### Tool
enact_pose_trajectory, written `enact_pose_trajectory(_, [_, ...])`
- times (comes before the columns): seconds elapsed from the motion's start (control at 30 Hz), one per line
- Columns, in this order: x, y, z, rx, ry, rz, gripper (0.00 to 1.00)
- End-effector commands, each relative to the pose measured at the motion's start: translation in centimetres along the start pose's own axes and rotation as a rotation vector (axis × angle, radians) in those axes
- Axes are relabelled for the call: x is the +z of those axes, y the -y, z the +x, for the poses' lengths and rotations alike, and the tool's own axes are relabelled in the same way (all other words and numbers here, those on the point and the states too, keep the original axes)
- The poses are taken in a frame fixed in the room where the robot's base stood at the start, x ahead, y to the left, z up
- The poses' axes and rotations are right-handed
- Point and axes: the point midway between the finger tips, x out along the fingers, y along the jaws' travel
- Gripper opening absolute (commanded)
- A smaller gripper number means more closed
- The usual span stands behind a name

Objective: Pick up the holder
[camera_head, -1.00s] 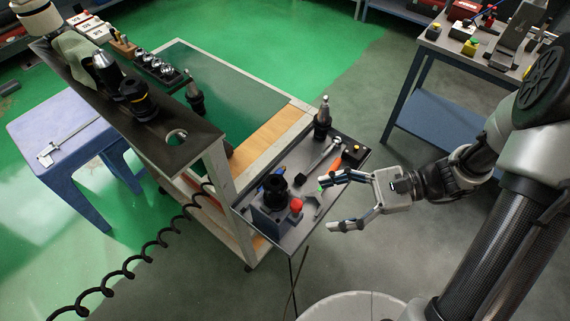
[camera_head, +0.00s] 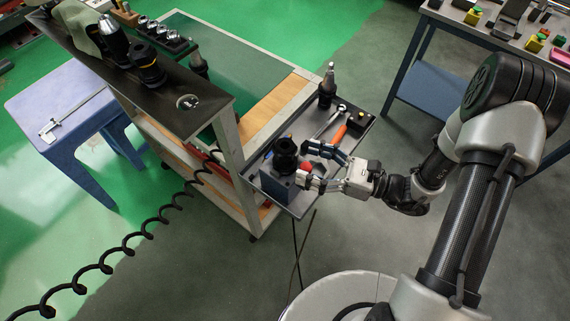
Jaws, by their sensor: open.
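A black tool holder (camera_head: 285,152) stands upright in a blue-grey block (camera_head: 277,184) on the cart's side tray (camera_head: 298,206). Another dark holder with a silver tip (camera_head: 327,90) stands upright at the tray's far corner. My gripper (camera_head: 305,164) is open just right of the block, its fingers pointing left toward the black holder. Nothing is held between the fingers. A red knob (camera_head: 304,168) on the block's right side shows between the fingertips and is partly hidden. I cannot tell whether a finger touches the block.
A wrench (camera_head: 328,122), an orange-handled tool (camera_head: 339,134) and a black box with a yellow button (camera_head: 358,120) lie on the tray behind my gripper. The dark upper shelf (camera_head: 190,118) rises to the left, with more holders (camera_head: 146,64). A coiled black cable (camera_head: 128,251) hangs left.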

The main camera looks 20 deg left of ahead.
Motion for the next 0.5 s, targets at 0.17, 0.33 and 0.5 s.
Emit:
enact_pose_trajectory(0.17, [0.0, 0.0, 1.7, 0.001, 0.000, -0.001, 0.72])
enact_pose_trajectory(0.33, [0.1, -0.1, 3.2, 0.004, 0.000, -0.001, 0.72])
enact_pose_trajectory(0.5, [0.2, -0.3, 5.8, 0.005, 0.000, 0.000, 0.72])
